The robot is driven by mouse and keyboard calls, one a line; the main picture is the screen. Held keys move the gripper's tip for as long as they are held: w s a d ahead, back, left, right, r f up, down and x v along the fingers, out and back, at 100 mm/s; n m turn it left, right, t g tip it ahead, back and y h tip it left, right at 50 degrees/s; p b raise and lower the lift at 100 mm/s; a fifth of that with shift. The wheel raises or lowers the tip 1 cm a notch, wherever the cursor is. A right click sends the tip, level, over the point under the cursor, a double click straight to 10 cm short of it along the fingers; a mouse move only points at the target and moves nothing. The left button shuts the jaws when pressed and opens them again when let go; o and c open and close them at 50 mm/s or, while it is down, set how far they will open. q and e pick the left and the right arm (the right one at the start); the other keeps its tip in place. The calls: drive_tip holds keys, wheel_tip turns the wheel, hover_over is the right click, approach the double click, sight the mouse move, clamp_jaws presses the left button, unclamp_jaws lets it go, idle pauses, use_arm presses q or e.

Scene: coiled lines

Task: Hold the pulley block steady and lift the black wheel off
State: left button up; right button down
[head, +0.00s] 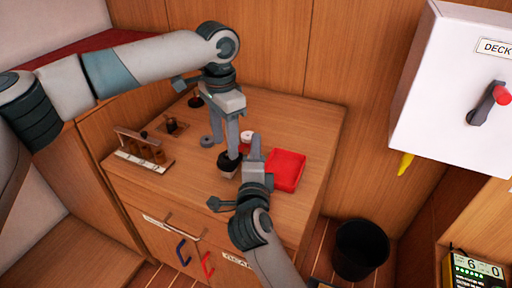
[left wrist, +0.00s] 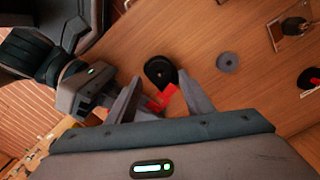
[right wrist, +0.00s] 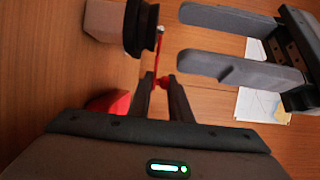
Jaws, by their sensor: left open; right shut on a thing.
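The pulley block (right wrist: 103,22) is a pale block standing on the counter. The black wheel (right wrist: 140,28) sits on it, with a metal pin end showing at its centre. The wheel also shows from above in the left wrist view (left wrist: 160,70). My right gripper (right wrist: 160,82) is shut on a red part (right wrist: 157,62) beside the wheel; how it joins the block is hard to see. My left gripper (left wrist: 161,80) points down over the wheel, open, with its fingers on either side in that view.
A red tray (head: 286,170) lies right of the block. A grey disc (left wrist: 228,62) lies flat nearby. A wooden rack (head: 140,150) and a small post on a base (head: 171,125) stand left. A white box (head: 455,90) hangs at right; a black bin (head: 360,250) stands on the floor.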

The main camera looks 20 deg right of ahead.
use_arm(q)
drive_tip(key=shift+f, duration=1.65)
drive_tip(key=shift+c, duration=0.4)
drive_tip(key=c, duration=0.8)
drive_tip(key=shift+r, duration=0.15)
drive_tip(key=shift+r, duration=2.1)
